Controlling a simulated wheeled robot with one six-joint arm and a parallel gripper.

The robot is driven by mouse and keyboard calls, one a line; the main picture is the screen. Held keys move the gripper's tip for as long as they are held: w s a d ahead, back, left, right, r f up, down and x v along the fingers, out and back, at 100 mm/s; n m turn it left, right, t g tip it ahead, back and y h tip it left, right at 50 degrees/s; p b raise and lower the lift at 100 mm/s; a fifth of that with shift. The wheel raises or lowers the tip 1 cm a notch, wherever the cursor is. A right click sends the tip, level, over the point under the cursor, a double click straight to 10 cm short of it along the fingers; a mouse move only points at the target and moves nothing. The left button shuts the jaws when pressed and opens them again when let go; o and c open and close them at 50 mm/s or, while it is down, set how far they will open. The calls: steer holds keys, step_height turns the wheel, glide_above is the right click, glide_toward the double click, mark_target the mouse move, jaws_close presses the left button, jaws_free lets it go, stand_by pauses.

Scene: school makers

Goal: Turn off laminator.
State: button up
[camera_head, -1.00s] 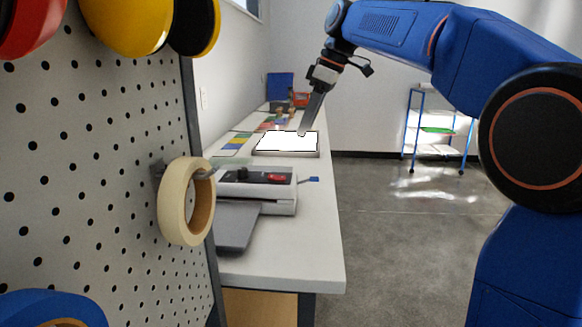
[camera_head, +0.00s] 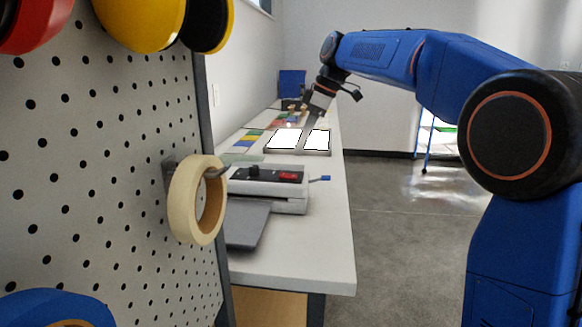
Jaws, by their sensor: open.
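The laminator (camera_head: 262,203) is a pale grey machine on the white bench, with a dark control strip on top and a grey tray toward me. A red switch (camera_head: 289,176) sits at the right of the strip. My gripper (camera_head: 301,147) points down beyond the laminator, in front of a bright white panel (camera_head: 283,139), apart from the switch. It is seen edge-on, open, with nothing visible in it.
A pegboard (camera_head: 100,180) with a tape roll (camera_head: 184,205) and ear defenders fills the left foreground. A blue tab (camera_head: 320,178) sticks out right of the laminator. Coloured cards (camera_head: 245,140) lie farther back on the bench (camera_head: 325,240).

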mark_target(287, 175)
steer(key=x, duration=0.8)
steer(key=shift+f, duration=0.2)
steer(key=c, duration=1.1)
steer(key=shift+o, duration=0.2)
steer(key=shift+w+a+h, duration=0.1)
steer(key=shift+a+h, duration=0.25)
steer(key=shift+h, duration=1.15)
steer(key=shift+r, duration=0.1)
steer(key=o, duration=1.1)
steer(key=shift+c, duration=0.2)
steer(key=shift+r, duration=0.1)
